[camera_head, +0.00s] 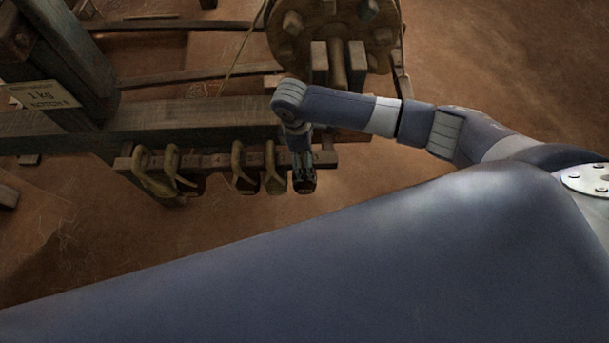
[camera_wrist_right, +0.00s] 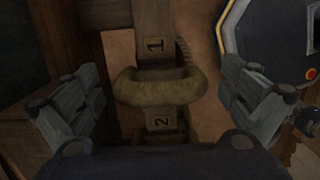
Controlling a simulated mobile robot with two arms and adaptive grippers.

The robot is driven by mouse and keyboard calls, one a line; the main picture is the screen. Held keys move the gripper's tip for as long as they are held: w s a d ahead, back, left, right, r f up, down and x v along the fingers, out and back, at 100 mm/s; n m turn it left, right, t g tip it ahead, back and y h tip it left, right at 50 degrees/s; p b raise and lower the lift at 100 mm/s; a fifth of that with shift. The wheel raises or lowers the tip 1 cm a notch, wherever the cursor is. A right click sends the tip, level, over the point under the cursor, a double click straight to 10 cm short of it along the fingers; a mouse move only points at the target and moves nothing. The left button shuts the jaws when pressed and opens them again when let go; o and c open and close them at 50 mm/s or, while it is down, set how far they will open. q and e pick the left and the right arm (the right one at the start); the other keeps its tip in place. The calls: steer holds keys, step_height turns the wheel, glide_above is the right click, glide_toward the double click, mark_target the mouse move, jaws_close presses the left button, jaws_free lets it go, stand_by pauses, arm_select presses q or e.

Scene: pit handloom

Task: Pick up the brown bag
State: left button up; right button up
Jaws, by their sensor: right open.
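A tan-brown, padded, bag-like roll (camera_wrist_right: 160,88) lies across a wooden rail between the marks 1 and 2 in the right wrist view. I take it for the brown bag, though its full shape is hidden. My right gripper (camera_wrist_right: 160,100) is open, with one finger on each side of the roll and a gap to both. In the head view my right gripper (camera_head: 302,170) points down at the right part of the peg rail. A small dark brown piece (camera_head: 305,187) shows at its fingertips; I cannot tell what it is. My left gripper is not in view.
Several tan loops (camera_head: 243,170) hang along the peg rail (camera_head: 215,161), left of my gripper. A thick beam (camera_head: 200,118) runs behind it. A wooden wheel (camera_head: 330,25) stands beyond, and a 1 kg label (camera_head: 43,95) is at left. The earthen floor in front is clear.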

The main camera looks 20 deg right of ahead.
steer(key=shift+c, duration=0.2)
steer(key=c, duration=2)
steer(key=shift+r, duration=0.1)
steer(key=shift+c, duration=0.2)
steer(key=shift+w+r, duration=0.15)
steer(key=shift+r, duration=1.45)
steer(key=shift+a+r, duration=0.15)
steer(key=s+a+r, duration=0.1)
steer(key=s+a, duration=0.8)
steer(key=s, duration=0.4)
steer(key=shift+s+r, duration=0.2)
steer(key=shift+r, duration=0.05)
